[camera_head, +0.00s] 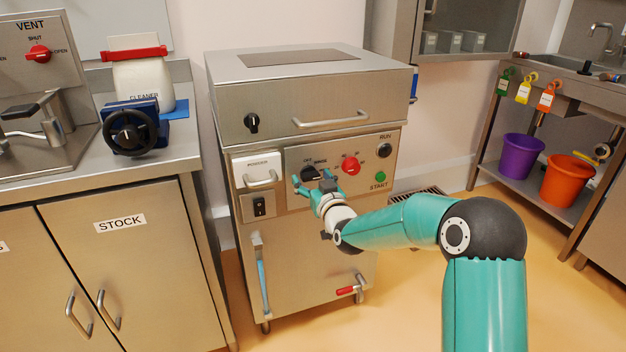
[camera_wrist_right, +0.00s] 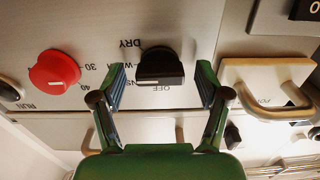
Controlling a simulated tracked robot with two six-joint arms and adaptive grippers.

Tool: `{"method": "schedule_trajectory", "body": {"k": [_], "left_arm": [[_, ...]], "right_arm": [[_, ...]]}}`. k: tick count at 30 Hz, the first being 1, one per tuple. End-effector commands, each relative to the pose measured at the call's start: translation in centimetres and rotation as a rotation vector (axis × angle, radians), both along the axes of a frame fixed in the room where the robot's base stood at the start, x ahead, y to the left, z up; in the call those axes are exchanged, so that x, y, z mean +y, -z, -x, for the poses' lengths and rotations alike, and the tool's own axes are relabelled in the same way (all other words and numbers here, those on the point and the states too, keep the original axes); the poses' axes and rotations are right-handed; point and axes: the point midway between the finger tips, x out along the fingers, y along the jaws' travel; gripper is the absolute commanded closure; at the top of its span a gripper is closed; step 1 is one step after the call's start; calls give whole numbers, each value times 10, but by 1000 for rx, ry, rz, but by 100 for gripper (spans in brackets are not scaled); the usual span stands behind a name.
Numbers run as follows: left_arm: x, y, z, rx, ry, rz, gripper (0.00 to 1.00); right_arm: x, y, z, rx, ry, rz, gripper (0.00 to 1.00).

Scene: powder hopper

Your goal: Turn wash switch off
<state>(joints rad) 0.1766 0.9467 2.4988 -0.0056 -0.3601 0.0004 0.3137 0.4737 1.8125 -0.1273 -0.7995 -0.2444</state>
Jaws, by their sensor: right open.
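The wash switch is a black knob (camera_head: 309,172) on the front panel of the steel machine, with OFF and RINSE printed above it in the head view. I cannot tell which label the line marks. My right gripper (camera_head: 314,180) is at the panel. In the wrist view its open green fingers (camera_wrist_right: 161,78) stand on either side of the knob with gaps on both sides. My left gripper is not in view.
A red knob (camera_head: 351,166) and a green START button (camera_head: 380,177) sit right of the switch. A POWDER drawer (camera_head: 257,162) with a handle and a black rocker switch (camera_head: 260,206) are to its left. A STOCK cabinet (camera_head: 150,270) stands left of the machine.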

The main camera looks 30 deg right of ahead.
Motion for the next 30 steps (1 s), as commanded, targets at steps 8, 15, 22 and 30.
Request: {"method": "schedule_trajectory", "body": {"k": [8, 15, 22, 30], "left_arm": [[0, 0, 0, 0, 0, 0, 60], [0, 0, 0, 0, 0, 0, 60], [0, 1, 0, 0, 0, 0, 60], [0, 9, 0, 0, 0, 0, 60]], "right_arm": [[0, 0, -1, 0, 0, 0, 30], [0, 0, -1, -1, -1, 0, 70], [-1, 0, -1, -1, 1, 2, 85], [0, 1, -1, 13, 0, 63, 85]]}}
